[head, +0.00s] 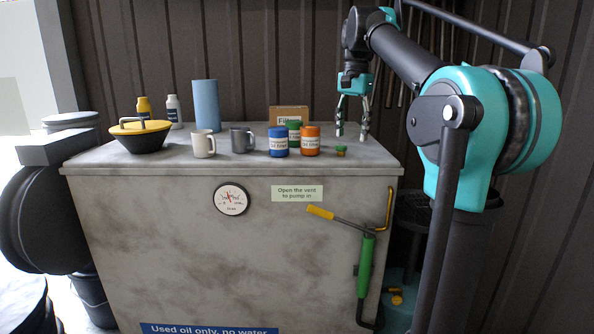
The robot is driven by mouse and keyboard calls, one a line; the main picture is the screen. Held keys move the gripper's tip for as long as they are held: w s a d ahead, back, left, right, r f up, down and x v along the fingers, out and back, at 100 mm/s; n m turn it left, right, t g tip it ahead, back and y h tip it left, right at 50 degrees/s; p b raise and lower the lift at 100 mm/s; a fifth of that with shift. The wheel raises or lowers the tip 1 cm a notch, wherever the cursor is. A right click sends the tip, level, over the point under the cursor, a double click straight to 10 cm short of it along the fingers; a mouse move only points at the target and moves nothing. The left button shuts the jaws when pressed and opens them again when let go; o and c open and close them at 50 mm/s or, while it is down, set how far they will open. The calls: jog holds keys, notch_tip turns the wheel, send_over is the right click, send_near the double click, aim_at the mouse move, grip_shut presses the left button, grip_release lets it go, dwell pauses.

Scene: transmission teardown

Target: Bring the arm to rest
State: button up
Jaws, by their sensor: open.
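My arm (410,58) reaches in from the right, bent over the right end of a grey metal tank. My gripper (352,131) hangs fingers down at the tank top's right rear. Its two fingers are apart, with nothing seen between them. A small green-topped cap (341,151) sits on the tank top just in front of the gripper, apart from it as far as I can tell.
On the tank (120,215) stand a yellow-lidded black bowl (140,137), two mugs, a blue roll (206,105), bottles, several oil filters (310,141) and a cardboard box (288,113). A ribbed wall stands behind.

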jog(key=s+d+f+n+t, duration=0.1)
jog(key=s+f+n, duration=0.15)
jog(key=f, duration=1.05)
jog(key=s+d+f+n+t, duration=0.15)
jog(key=s+f, duration=0.25)
jog(key=f, duration=0.8)
jog(key=s+d+f+n+t, duration=0.1)
jog(key=s+f+n, duration=0.3)
jog(key=s+f, duration=1.2)
notch_tip(320, 180, down, 3)
jog(key=shift+s+f, duration=0.15)
jog(key=shift+s, duration=0.1)
jog(key=shift+d, duration=0.1)
